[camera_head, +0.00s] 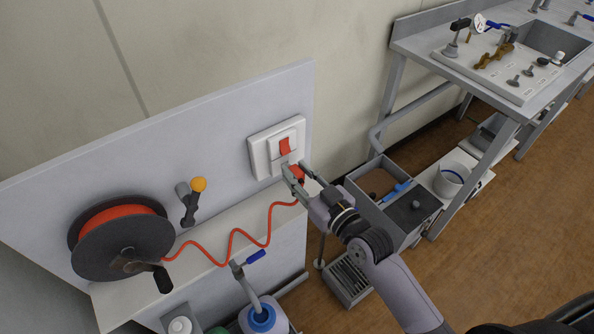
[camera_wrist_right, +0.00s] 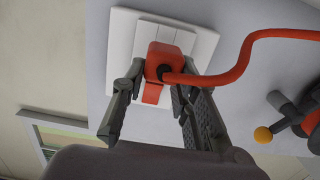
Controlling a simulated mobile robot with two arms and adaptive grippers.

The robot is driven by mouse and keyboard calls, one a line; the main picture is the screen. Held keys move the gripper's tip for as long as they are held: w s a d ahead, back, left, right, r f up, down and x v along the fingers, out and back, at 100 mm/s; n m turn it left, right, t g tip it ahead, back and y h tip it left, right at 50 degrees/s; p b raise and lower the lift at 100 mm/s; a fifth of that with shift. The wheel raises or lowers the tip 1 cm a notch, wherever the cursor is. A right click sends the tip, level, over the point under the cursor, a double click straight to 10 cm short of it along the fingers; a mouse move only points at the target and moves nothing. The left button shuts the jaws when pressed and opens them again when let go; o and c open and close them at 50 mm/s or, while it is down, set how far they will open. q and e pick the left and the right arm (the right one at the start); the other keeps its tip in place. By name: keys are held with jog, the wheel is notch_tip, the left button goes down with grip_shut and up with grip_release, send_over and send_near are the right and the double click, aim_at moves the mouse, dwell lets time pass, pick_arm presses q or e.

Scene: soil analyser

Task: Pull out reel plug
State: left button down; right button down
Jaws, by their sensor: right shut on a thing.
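A red plug (camera_head: 298,174) sits between the fingers of my right gripper (camera_head: 293,180), which is shut on it. The plug shows again in the wrist view (camera_wrist_right: 165,61), in front of a white wall socket (camera_wrist_right: 125,45). The socket (camera_head: 260,158) is fixed to a grey upright panel and has a red piece (camera_head: 285,146) on its face. I cannot tell whether the plug's pins are still inside the socket. A wavy red cord (camera_head: 232,240) runs from the plug to a black reel (camera_head: 120,250) with red cord wound on it. My left gripper is out of view.
A lever with an orange knob (camera_head: 199,184) stands beside the reel. A bottle with a blue top (camera_head: 262,318) stands below the cord. Grey bins (camera_head: 373,178) and a metal sink bench (camera_head: 410,45) are at the right. Brown floor is open there.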

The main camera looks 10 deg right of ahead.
aim_at(300, 177)
jog(key=shift+p+v, duration=0.4)
jog(key=shift+v, duration=1.25)
